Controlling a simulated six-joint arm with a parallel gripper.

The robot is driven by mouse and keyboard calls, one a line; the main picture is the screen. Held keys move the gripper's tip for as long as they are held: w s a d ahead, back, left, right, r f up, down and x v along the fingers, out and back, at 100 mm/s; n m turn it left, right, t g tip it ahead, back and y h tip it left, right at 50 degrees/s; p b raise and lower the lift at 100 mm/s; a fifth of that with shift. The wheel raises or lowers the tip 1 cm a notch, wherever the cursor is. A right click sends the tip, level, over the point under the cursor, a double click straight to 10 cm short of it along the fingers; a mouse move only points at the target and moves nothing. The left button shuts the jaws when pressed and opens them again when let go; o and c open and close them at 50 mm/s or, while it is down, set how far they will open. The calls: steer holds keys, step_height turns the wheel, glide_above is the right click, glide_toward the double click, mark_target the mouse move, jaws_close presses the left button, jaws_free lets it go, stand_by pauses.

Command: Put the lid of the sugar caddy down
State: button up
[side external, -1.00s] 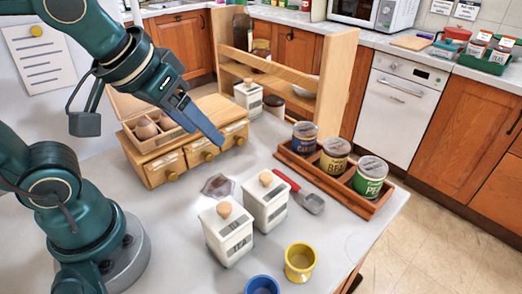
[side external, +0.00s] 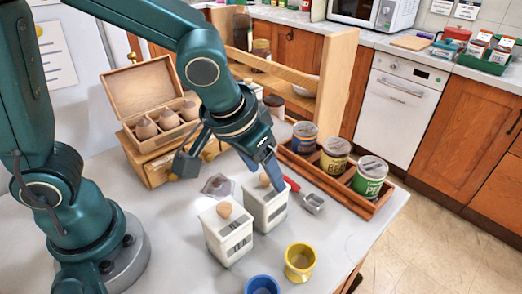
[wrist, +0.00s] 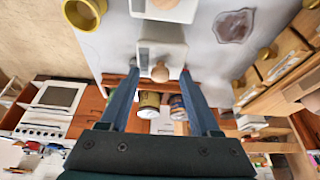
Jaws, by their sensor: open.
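Two white caddies with round wooden lid knobs stand on the grey-white table: a front one (side external: 228,238) and one behind it to the right (side external: 263,212). Their lids appear to be on. I cannot read the labels, so which is the sugar caddy is unclear. My gripper (side external: 272,180) is open and points down at the right caddy's knob. In the wrist view its fingers (wrist: 160,73) lie on either side of that wooden knob (wrist: 160,74), with gaps showing. Contact with the lid cannot be told.
A wooden tray (side external: 335,190) with several cans stands right of the caddies, a red-handled scoop (side external: 313,203) between. A yellow cup (side external: 300,262) and blue cup (side external: 262,286) are in front. A wooden drawer box (side external: 158,172) with an open lid stands behind left.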

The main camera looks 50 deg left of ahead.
steer(key=shift+w+f, duration=0.1)
steer(key=shift+f, duration=0.1)
jaws_close()
steer(key=shift+r, duration=0.1)
